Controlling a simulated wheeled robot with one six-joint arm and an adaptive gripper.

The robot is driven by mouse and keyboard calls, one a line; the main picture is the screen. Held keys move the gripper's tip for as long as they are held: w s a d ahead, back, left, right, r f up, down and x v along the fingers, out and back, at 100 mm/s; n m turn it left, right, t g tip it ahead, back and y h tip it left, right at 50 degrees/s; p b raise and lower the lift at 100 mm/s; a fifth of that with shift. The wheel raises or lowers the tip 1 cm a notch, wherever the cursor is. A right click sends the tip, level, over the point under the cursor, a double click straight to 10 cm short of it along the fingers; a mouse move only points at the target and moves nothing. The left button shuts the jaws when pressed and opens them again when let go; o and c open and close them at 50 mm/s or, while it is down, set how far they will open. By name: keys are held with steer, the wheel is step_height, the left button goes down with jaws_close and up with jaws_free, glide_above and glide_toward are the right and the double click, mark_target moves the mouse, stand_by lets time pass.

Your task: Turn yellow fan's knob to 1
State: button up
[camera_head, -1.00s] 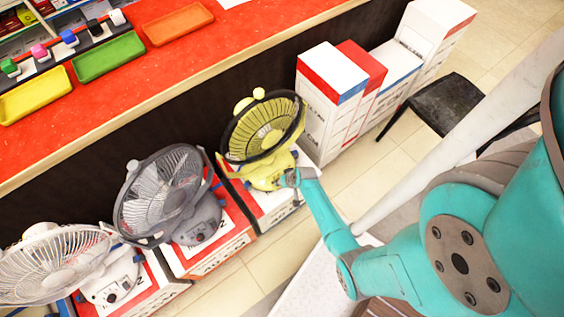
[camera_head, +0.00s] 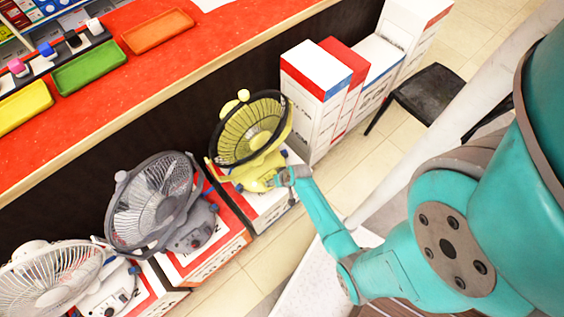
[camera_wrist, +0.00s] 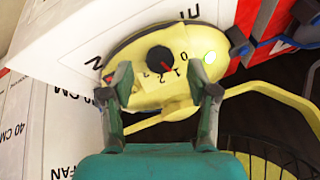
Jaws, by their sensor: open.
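The yellow fan (camera_head: 250,140) stands on a white and red box, with its yellow base (camera_wrist: 135,50) filling the upper middle of the wrist view. The dark round knob (camera_wrist: 159,58) sits on that base, with printed numbers, including 1 and 2, beside it. A small red mark shows at the knob's lower edge; its exact setting is hard to read. My gripper (camera_wrist: 160,85) is open, its two fingers to either side of the knob and apart from it in the picture. In the head view my gripper (camera_head: 280,178) is at the fan's base, hiding the knob.
A grey fan (camera_head: 155,205) and a white fan (camera_head: 55,280) stand on boxes to the left. Tall white boxes (camera_head: 312,95) and a black stool (camera_head: 430,95) stand to the right. The red counter (camera_head: 190,60) runs behind.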

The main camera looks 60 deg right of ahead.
steer(key=v, duration=0.9)
steer(key=shift+r, duration=0.2)
